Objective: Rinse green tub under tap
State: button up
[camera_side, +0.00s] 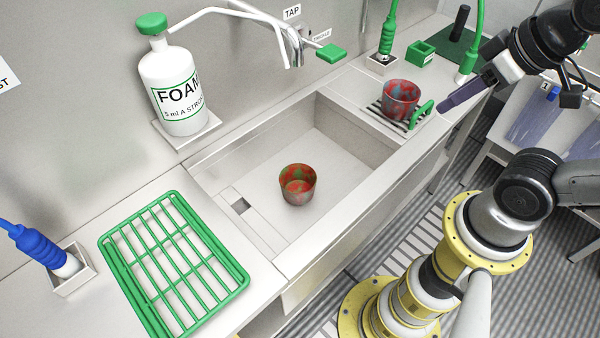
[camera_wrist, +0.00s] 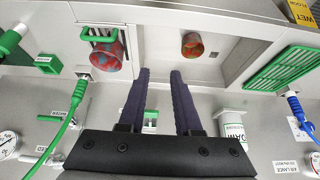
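A mottled red-and-blue tub (camera_side: 400,98) stands on a slatted drain plate right of the sink, a green handle (camera_side: 422,113) beside it; I cannot tell if they are joined. It also shows upper left in the wrist view (camera_wrist: 107,57). A second tub, mottled red and green (camera_side: 297,186), stands upright in the sink basin (camera_side: 245,175), and in the wrist view (camera_wrist: 192,45). Neither is plain green. The tap (camera_side: 292,45) with a green lever (camera_side: 331,53) is on the wall behind the sink. My gripper (camera_wrist: 160,72) is open and empty, its fingers (camera_side: 466,94) near the handle, apart from it.
A white FOAM bottle (camera_side: 176,88) stands left behind the sink. Green hoses (camera_side: 388,35) and a green box (camera_side: 420,52) crowd the back right.

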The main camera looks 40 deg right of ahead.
jog(key=shift+c, duration=0.3)
grip_shut()
jog(key=w+r+n+g, duration=0.1)
jog(key=w+r+n, duration=0.4)
jog(key=r+n, duration=0.25)
jog(key=w+r+n+g, duration=0.2)
jog(key=w+r+n, duration=0.45)
jog(key=r, duration=0.25)
jog(key=w+f+n+g, duration=0.2)
jog(key=w+f+n, duration=0.2)
jog(key=w, duration=1.2)
jog(key=shift+d+g, duration=0.3)
jog(key=shift+d, duration=0.1)
jog(key=shift+f, duration=0.15)
